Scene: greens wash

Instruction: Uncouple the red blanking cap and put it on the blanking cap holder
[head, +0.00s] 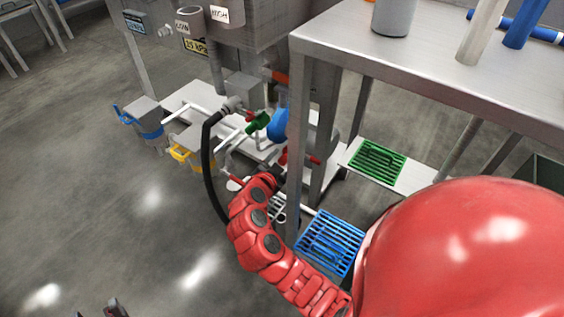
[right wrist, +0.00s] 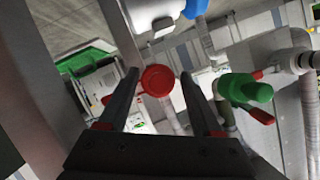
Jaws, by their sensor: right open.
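The red round cap (right wrist: 157,80) shows in the right wrist view, face toward the camera, between the two dark fingers of my right gripper (right wrist: 158,75). The fingers are apart, with a gap on each side of the cap as seen here. In the head view my right gripper (head: 277,179) is low beside the table leg, at the pipework; its fingertips are mostly hidden by my red arm. I cannot pick out the blanking cap holder with certainty. Two dark tips at the bottom edge of the head view look like my left gripper (head: 101,311), mostly cut off.
A green coupling (right wrist: 245,90) with a red lever is right of my right gripper; it also shows in the head view (head: 259,122). A black hose (head: 208,165) hangs left of my arm. A steel table (head: 420,75), a green rack (head: 377,161) and a blue rack (head: 331,242) stand right.

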